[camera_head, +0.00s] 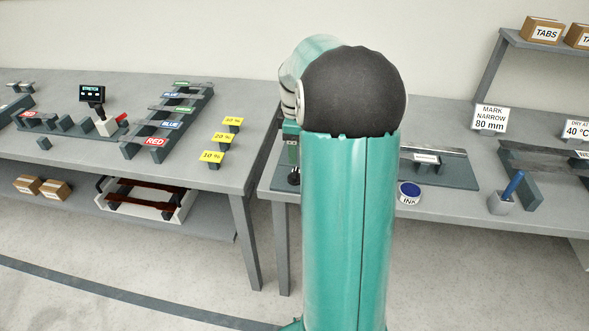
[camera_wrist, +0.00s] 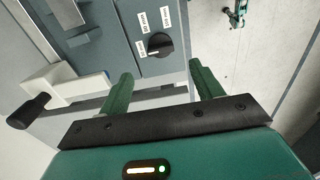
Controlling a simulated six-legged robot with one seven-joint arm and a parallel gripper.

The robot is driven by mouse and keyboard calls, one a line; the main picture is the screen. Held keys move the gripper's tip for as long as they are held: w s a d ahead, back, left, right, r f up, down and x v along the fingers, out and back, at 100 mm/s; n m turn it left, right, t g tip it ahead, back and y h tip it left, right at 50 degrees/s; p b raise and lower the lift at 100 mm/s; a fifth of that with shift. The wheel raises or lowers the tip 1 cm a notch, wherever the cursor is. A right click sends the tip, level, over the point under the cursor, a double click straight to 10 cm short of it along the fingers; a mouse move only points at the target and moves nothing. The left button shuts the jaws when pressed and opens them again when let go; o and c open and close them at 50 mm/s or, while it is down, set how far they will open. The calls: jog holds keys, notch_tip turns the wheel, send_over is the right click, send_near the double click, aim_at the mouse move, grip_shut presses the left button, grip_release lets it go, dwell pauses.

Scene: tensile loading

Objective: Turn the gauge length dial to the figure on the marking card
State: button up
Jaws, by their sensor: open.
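The marking card (camera_head: 490,118) stands on the right bench in the head view and reads "MARK NARROW 80 mm". The gauge length dial (camera_wrist: 159,45) is a black round knob on a grey-blue panel in the wrist view. Several small white labels (camera_wrist: 145,22) sit around it; their figures are too small to read surely. A pale mark on the knob seems to face the lower-left label. My gripper (camera_wrist: 163,84) is open, its two green fingers apart and empty on the near side of the dial, not around it. My arm hides the dial in the head view.
A white lever with a black handle (camera_wrist: 28,110) stands left of my fingers in the wrist view. An ink pot (camera_head: 409,193) and a pen cup (camera_head: 502,203) stand on the right bench. Floor shows right of the panel in the wrist view.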

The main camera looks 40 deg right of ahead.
aim_at(295, 172)
notch_tip(295, 172, down, 9)
dwell(0.3)
jog(key=c, duration=1)
